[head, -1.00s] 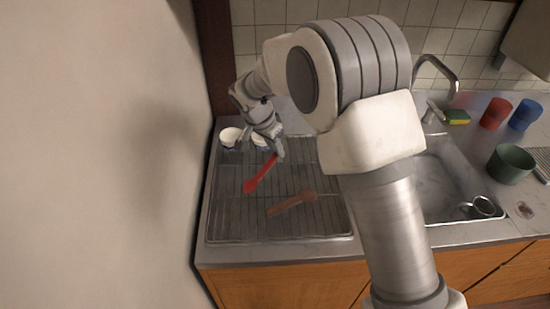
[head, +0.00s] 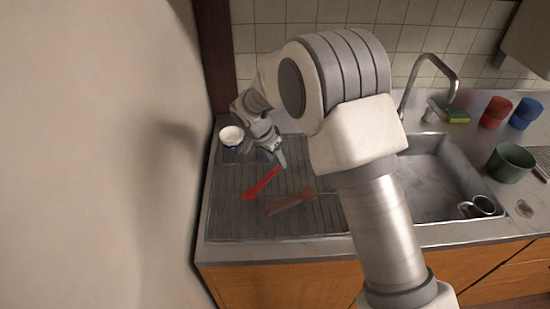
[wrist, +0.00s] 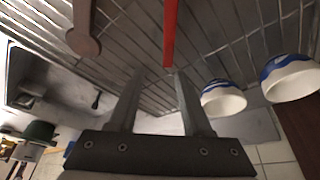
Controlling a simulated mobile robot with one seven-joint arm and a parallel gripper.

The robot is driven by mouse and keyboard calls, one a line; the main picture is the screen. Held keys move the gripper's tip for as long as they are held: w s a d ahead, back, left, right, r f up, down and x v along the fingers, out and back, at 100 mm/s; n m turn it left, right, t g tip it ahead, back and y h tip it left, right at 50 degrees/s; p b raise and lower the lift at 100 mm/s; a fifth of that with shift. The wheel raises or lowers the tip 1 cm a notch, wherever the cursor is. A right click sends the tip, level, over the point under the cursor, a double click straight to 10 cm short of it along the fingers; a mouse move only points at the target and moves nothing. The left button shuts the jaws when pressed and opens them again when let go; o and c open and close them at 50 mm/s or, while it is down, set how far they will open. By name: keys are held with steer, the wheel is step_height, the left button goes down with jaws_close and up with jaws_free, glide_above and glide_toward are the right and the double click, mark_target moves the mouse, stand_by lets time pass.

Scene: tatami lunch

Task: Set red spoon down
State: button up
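The red spoon (head: 261,184) lies on the ribbed drying rack (head: 228,222), its handle end towards my gripper. My gripper (head: 268,160) is just above the rack with its fingers spread. In the wrist view, the red spoon's handle (wrist: 170,30) ends close to the gap between my fingertips (wrist: 158,72), with clear space beside it. The fingers are open and do not hold it. Whether a fingertip still touches the handle cannot be told.
A brown spoon (head: 290,202) lies beside the red one. Blue-and-white bowls (wrist: 222,98) stand at the rack's back left. The sink (head: 430,190) with a cup (head: 482,206) is to the right, then a green pot (head: 510,163). A wall borders the left.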

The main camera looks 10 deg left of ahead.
mark_target(265, 181)
steer(key=shift+r+p, duration=0.25)
steer(key=shift+p, duration=0.05)
steer(key=v, duration=1.1)
steer(key=shift+s+a+r, duration=0.15)
steer(key=shift+r, duration=0.2)
steer(key=shift+r, duration=0.1)
steer(key=s+d+r+n+y, duration=0.1)
steer(key=s+d+r, duration=0.4)
steer(key=d, duration=0.5)
steer(key=s+d+r+n, duration=0.1)
steer(key=s+d+r, duration=0.2)
steer(key=d+r, duration=0.65)
steer(key=s+d+f+n+t+y, duration=0.1)
steer(key=s+d+f+n+t, duration=0.1)
steer(key=s+d, duration=1)
steer(key=s+n, duration=0.1)
steer(key=s, duration=0.3)
